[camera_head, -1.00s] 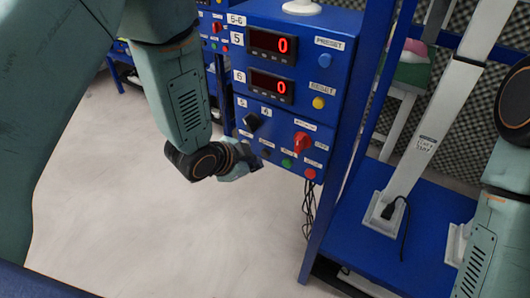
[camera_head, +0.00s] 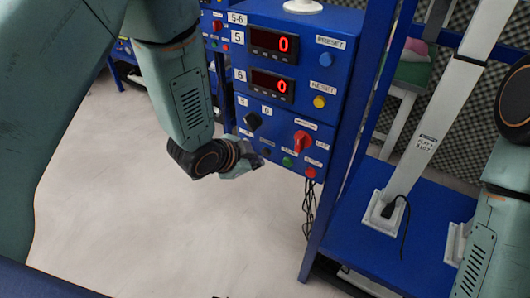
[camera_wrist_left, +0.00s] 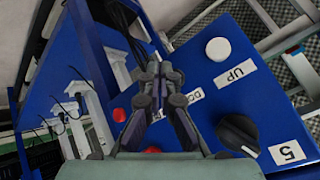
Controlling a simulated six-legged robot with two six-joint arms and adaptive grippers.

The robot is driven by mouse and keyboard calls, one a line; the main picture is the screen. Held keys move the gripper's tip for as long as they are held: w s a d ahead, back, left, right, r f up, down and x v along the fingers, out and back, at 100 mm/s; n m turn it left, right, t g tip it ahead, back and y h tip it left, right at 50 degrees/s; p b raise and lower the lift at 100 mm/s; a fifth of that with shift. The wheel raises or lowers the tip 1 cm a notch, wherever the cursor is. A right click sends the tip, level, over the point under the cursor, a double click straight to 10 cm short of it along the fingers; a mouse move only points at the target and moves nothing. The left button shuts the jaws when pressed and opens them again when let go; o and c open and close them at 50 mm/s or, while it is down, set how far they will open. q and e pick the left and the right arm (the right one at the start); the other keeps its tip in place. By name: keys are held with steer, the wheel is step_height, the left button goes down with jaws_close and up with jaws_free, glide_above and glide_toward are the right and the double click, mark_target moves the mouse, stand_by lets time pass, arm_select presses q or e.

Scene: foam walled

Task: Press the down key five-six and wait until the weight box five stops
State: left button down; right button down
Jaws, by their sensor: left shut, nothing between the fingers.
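The blue control box (camera_head: 325,118) labelled 5-6 stands in the middle of the head view. Its displays for 5 (camera_head: 274,43) and 6 (camera_head: 271,85) both read 0. My left gripper (camera_head: 258,161) is shut and empty at the lower left of the panel. In the left wrist view its closed fingers (camera_wrist_left: 157,75) lie over the panel beside the DOWN label (camera_wrist_left: 193,97), which they partly cover. The down key is hidden behind the fingers, so I cannot tell whether they touch it. The white button (camera_wrist_left: 218,49) by the UP label shows clear. I cannot make out weight box five.
A black knob (camera_wrist_left: 238,134) sits beside the 5 label. The panel also has a red switch (camera_head: 302,142), a green button (camera_head: 287,161) and a red button (camera_head: 310,172). The floor at left is clear.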

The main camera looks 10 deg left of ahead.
arm_select(q)
steer(key=shift+w, duration=0.15)
stand_by(0.5)
steer(key=shift+w+d, duration=0.15)
steer(key=shift+w, duration=0.05)
